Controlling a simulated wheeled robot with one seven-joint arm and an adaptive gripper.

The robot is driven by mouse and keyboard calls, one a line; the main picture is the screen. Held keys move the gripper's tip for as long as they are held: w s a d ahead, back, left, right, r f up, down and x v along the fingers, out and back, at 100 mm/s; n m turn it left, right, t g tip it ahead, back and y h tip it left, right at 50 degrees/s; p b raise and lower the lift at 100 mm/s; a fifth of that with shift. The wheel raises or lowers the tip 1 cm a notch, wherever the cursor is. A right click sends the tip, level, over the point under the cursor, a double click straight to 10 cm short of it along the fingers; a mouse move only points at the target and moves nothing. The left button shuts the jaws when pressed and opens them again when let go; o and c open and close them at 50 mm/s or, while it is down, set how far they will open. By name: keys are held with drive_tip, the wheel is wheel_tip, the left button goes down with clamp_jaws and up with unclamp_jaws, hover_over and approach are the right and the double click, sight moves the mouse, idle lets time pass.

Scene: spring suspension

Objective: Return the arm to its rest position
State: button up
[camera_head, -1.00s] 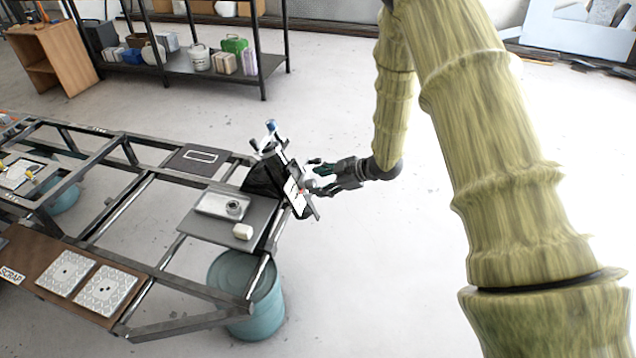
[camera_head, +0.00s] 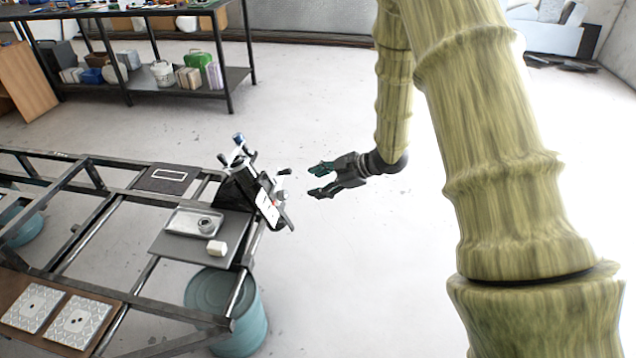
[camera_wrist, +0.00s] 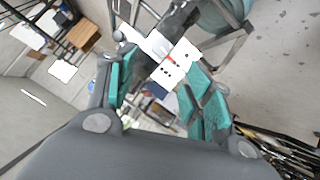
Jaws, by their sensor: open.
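My gripper (camera_head: 322,181) is open and empty in the head view, with its teal-padded fingers pointing left. It is just right of the black and white clamp-like fixture (camera_head: 262,195) at the frame's end, with a visible gap between them. My arm in its ribbed yellow-green cover comes down from the top right of the head view. In the wrist view the gripper's teal pads (camera_wrist: 160,95) stand apart. The fixture's white plate (camera_wrist: 172,65) with a red mark shows beyond and between them.
The metal frame (camera_head: 165,262) carries a tray (camera_head: 183,222) with a round part, a white block (camera_head: 216,248) and patterned plates (camera_head: 78,318). A teal drum (camera_head: 250,318) stands below. A black shelf unit (camera_head: 180,95) is behind. The floor right of the fixture is clear.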

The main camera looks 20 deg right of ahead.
drive_tip(key=shift+f, duration=0.1)
drive_tip(key=s+a+f+m+g+h, duration=0.1)
drive_tip(key=s+a+f+m+h, duration=0.2)
drive_tip(key=s+f, duration=0.5)
drive_tip(key=s+a+f+m+h, duration=0.1)
drive_tip(key=s+a+f+m, duration=0.1)
drive_tip(key=s+f+m, duration=0.7)
drive_tip(key=s+a+f+m+g+h, duration=0.1)
drive_tip(key=s+f, duration=0.4)
drive_tip(key=s, duration=0.7)
drive_tip(key=s+a+f+m+g+h, duration=0.1)
drive_tip(key=s+f+g, duration=0.4)
drive_tip(key=s, duration=0.8)
drive_tip(key=shift+a+f+m+h, duration=0.2)
drive_tip(key=shift+f+m+h, duration=0.1)
drive_tip(key=shift+m+h, duration=0.65)
